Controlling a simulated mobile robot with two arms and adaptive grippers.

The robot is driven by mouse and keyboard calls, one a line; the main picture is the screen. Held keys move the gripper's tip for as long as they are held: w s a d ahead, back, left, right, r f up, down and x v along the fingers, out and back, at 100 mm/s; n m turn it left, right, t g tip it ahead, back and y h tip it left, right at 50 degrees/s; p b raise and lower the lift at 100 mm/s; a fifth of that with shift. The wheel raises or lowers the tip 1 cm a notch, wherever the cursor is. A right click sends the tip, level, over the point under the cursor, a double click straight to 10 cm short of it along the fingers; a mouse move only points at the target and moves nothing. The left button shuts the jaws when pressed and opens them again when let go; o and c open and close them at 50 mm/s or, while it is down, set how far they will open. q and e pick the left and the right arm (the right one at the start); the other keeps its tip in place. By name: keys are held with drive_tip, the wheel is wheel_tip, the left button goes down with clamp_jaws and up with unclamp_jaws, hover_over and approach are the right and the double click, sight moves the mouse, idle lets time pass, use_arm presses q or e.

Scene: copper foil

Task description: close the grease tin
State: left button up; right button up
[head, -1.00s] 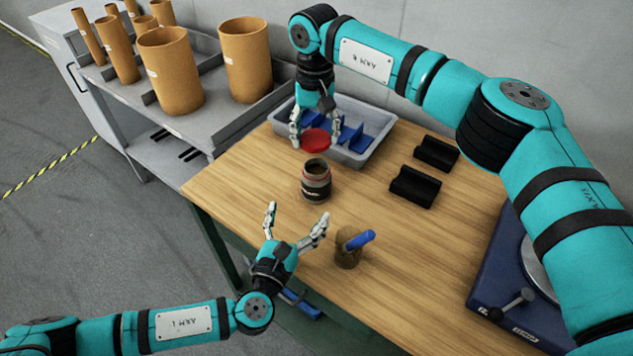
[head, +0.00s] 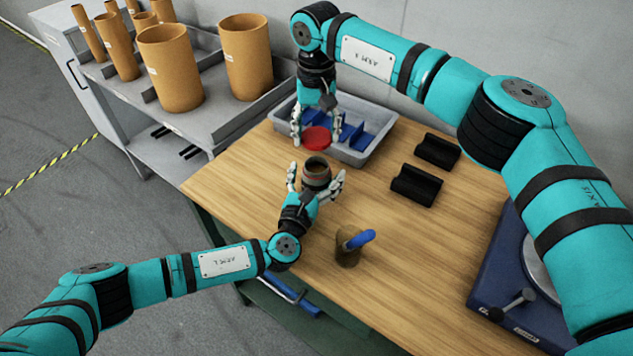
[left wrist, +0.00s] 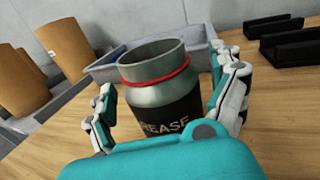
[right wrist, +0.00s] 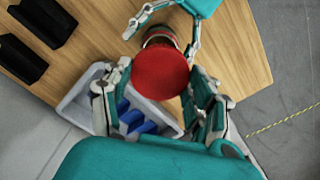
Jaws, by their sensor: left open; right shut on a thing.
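The grease tin (head: 317,172) stands upright and lidless on the wooden table. In the left wrist view the tin (left wrist: 160,92) shows a dark label and a red ring below its open neck. My left gripper (head: 315,180) is open, with its fingers on either side of the tin; I cannot tell whether they touch it. My right gripper (head: 315,130) is shut on the red lid (head: 317,138), held over the front edge of the grey tray, just behind the tin. In the right wrist view the lid (right wrist: 160,73) partly covers the tin.
The grey tray (head: 373,152) with blue dividers stands behind. Two black holders (head: 416,186) lie to the right. A small pot with a blue-handled tool (head: 350,247) stands in front. A blue machine (head: 500,290) is at the right edge. Cardboard tubes (head: 170,70) stand on a side shelf.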

use_arm(q)
drive_tip(key=shift+c, duration=0.4)
drive_tip(key=c, duration=1.7)
use_arm(e)
hover_over(316, 158)
drive_tip(key=s, duration=0.3)
drive_tip(key=shift+w+f, duration=0.2)
drive_tip(key=shift+f, duration=2.3)
drive_tip(key=shift+f, duration=0.85)
drive_tip(key=shift+f, duration=0.6)
